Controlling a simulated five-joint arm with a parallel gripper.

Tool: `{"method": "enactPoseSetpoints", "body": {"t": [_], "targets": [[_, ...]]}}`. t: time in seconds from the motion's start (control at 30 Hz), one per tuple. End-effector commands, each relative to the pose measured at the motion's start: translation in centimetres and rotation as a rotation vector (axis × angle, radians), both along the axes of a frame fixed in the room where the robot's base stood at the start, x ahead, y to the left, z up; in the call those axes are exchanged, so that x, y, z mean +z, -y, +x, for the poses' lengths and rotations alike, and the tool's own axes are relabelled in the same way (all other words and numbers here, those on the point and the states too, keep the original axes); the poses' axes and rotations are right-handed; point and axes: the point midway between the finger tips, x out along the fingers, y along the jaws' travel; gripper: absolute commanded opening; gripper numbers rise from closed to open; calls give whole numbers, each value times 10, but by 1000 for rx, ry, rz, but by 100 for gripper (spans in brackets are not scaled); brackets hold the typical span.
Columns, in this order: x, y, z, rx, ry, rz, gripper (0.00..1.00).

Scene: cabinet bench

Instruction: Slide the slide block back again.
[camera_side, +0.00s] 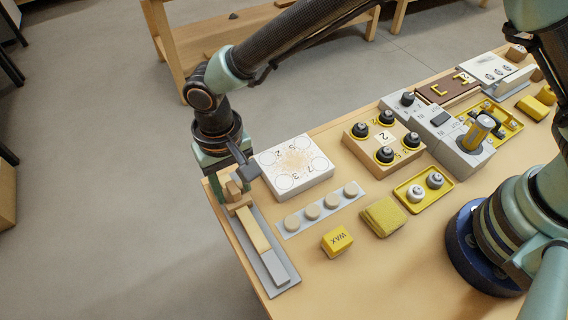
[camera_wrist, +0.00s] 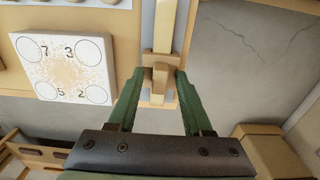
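The slide block (camera_side: 235,190) is wooden and sits at the far left end of its rail, away from my base. The rail (camera_side: 253,230) is a pale wooden strip on a grey plate along the left edge of the bench. My gripper (camera_side: 228,186) is low over that end. In the wrist view, the slide block (camera_wrist: 160,75) stands between the two green fingertips of my gripper (camera_wrist: 159,74), with a gap on either side. The fingers are open. The side view partly hides the block behind my gripper.
A white numbered board (camera_side: 294,164) lies close to the right of my gripper. A strip with several round pegs (camera_side: 321,208) and a yellow wax block (camera_side: 337,240) lie right of the rail. The bench edge and open floor (camera_wrist: 235,60) are just beyond the rail.

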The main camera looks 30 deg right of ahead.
Motion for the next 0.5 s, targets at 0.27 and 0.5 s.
{"method": "enactPoseSetpoints", "body": {"t": [0.27, 0.5], "targets": [[-11, 1, -11, 2, -3, -4, 0], [-11, 0, -22, 3, -3, -3, 0]]}}
